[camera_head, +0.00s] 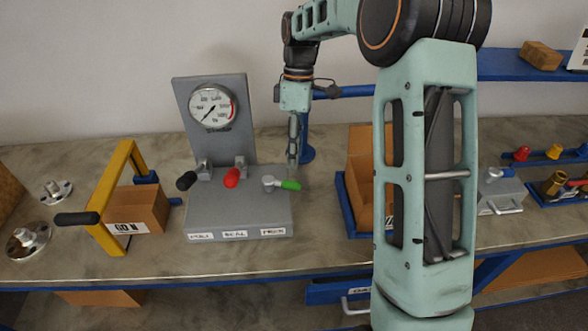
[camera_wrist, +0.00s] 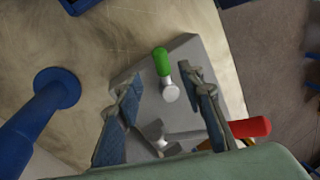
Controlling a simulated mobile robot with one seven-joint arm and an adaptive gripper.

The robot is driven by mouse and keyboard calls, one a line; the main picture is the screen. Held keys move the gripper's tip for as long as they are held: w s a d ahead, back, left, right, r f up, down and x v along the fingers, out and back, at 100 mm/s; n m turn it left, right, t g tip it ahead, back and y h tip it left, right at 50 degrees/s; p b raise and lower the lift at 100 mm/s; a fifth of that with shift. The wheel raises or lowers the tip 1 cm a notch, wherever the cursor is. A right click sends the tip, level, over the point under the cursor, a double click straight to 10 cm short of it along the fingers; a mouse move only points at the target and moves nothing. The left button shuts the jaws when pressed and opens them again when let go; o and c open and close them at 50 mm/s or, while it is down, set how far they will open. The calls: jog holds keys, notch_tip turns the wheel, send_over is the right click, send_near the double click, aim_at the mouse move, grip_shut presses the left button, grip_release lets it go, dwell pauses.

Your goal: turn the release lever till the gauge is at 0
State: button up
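A grey stand (camera_head: 240,208) carries a round gauge (camera_head: 212,106) on its upright back panel. Its needle appears to point to the lower left; the numbers are too small to read. Three levers are on the stand: black-handled (camera_head: 187,180) at left, red-handled (camera_head: 232,177) in the middle, green-handled (camera_head: 290,185) at right. I cannot tell from the small labels which is the release lever. My gripper (camera_head: 293,158) hangs just above the green lever. In the wrist view the open fingers (camera_wrist: 160,80) have the green handle (camera_wrist: 162,62) between them in the picture, with no visible contact; the red handle (camera_wrist: 250,128) is outside, right.
A yellow frame (camera_head: 108,195) with a black grip and a cardboard box (camera_head: 140,208) stand left of the stand. A blue-edged bin with cardboard (camera_head: 362,160) is at right, partly behind my arm. A blue post (camera_wrist: 55,88) stands near my gripper.

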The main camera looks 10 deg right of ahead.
jog(key=shift+v, duration=2.3)
